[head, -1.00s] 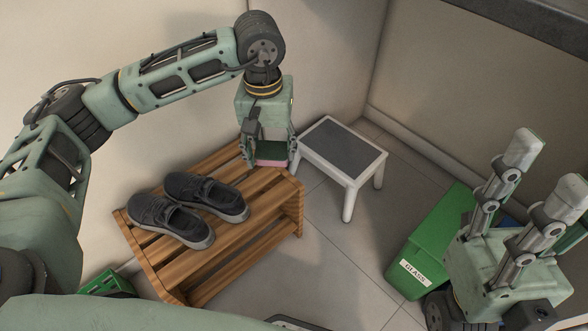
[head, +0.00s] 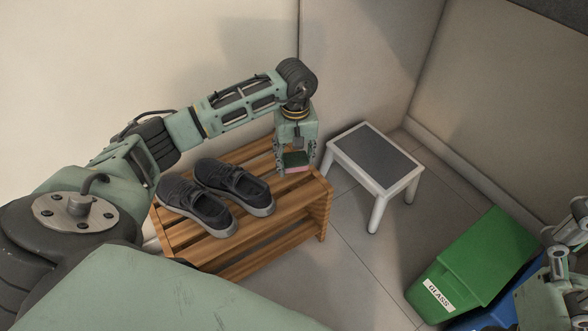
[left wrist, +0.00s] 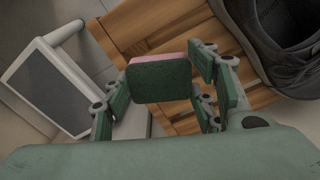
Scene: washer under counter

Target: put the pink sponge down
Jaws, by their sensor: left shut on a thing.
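The pink sponge (head: 296,161) has a dark green scouring face. My left gripper (head: 295,166) points down over the right end of the wooden slatted bench (head: 290,196) and is shut on the sponge. In the left wrist view the sponge (left wrist: 160,80) sits between the fingers, green face toward the camera and a pink edge showing along the top. The sponge is at or just above the slats; I cannot tell whether it touches them. My right gripper (head: 566,262) is partly cut off at the right edge, its fingers not clear.
A pair of dark shoes (head: 215,196) stands on the bench's left part. A white step stool (head: 374,160) with a grey top stands close to the bench's right end. A green bin labelled GLASS (head: 474,262) and a blue bin (head: 510,300) are at lower right. Floor between is clear.

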